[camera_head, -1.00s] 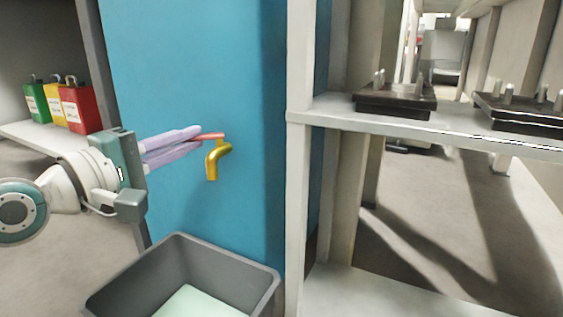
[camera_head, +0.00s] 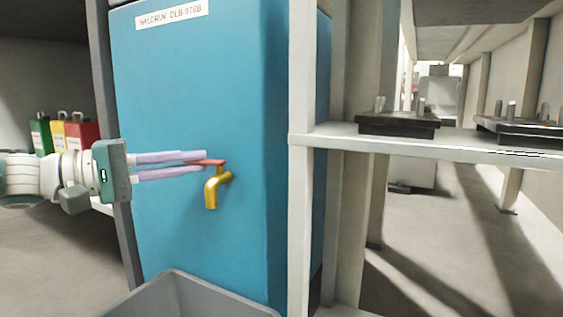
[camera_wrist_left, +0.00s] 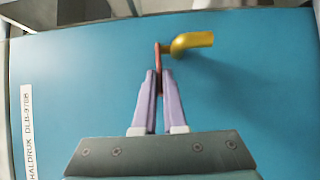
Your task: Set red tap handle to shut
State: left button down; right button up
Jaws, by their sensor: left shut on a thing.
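A brass tap (camera_head: 214,188) with a red handle (camera_head: 213,162) sticks out of the front of a blue tank (camera_head: 190,80). The handle lies roughly level and points left from the top of the tap. My left gripper (camera_head: 205,161) comes in from the left with its two pale purple fingers shut on the handle's outer end. In the left wrist view the red handle (camera_wrist_left: 158,58) runs between the fingertips (camera_wrist_left: 159,76), with the brass tap (camera_wrist_left: 190,42) beyond them. My right gripper is in neither view.
A grey bin (camera_head: 185,298) stands below the tap. A pale shelf post (camera_head: 302,120) rises right of the tank, with a shelf (camera_head: 480,143) bearing dark trays. Green, yellow and red canisters (camera_head: 82,133) stand at the far left.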

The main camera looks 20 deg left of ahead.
pick_arm(q)
jog(key=shift+w+m+g+h, duration=0.1)
jog(key=shift+m+g+h, duration=0.3)
dwell(0.3)
jog(key=c, duration=1.3)
grip_release()
jog(key=shift+w, duration=0.1)
jog(key=shift+o, duration=0.2)
jog(key=p+v, duration=0.2)
jog(key=v, duration=0.8)
jog(key=shift+p, duration=0.3)
